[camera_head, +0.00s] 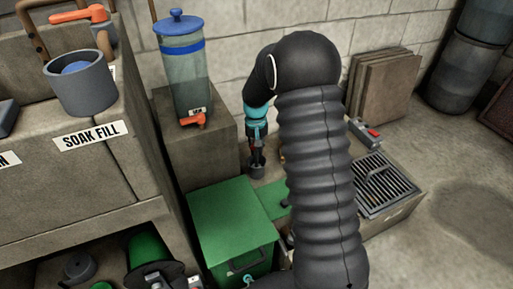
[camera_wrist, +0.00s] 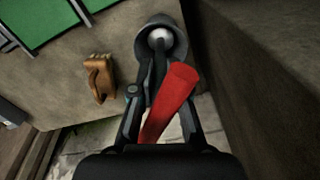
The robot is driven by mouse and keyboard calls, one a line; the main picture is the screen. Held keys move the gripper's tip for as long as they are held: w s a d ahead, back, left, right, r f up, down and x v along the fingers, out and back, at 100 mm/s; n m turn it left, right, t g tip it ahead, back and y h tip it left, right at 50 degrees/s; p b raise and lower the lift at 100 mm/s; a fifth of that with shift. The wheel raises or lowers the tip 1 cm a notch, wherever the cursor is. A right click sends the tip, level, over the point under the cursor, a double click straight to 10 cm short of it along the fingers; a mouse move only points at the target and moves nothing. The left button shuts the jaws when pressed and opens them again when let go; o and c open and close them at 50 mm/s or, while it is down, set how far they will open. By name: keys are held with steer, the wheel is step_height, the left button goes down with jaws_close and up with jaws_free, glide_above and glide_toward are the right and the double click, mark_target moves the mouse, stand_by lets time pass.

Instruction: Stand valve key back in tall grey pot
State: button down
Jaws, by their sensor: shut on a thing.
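The valve key shows as a red bar (camera_wrist: 172,100) in the wrist view, slanting between the fingers of my gripper (camera_wrist: 160,80). My gripper is shut on the key. A small grey pot (camera_wrist: 181,37) is just beyond the fingertips, with a pale rounded end inside its mouth. I cannot tell whether that end belongs to the key, since the fingers and bar hide what lies between. In the head view my gripper (camera_head: 257,146) points down, right above the grey pot (camera_head: 257,172), which stands on the ledge. The key is barely visible there.
A blue-lidded dispenser (camera_head: 184,75) with an orange tap stands left of my gripper. A green box (camera_head: 232,225) is in front. A brown wooden object (camera_wrist: 100,78) lies near the pot. A dark grate (camera_head: 382,185) is at right. My arm blocks the middle.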

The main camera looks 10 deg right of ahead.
steer(key=shift+f, duration=0.3)
steer(key=c, duration=1.1)
jaws_free()
steer(key=shift+r, duration=0.1)
steer(key=shift+r+p, duration=2.6)
steer(key=shift+r, duration=1.35)
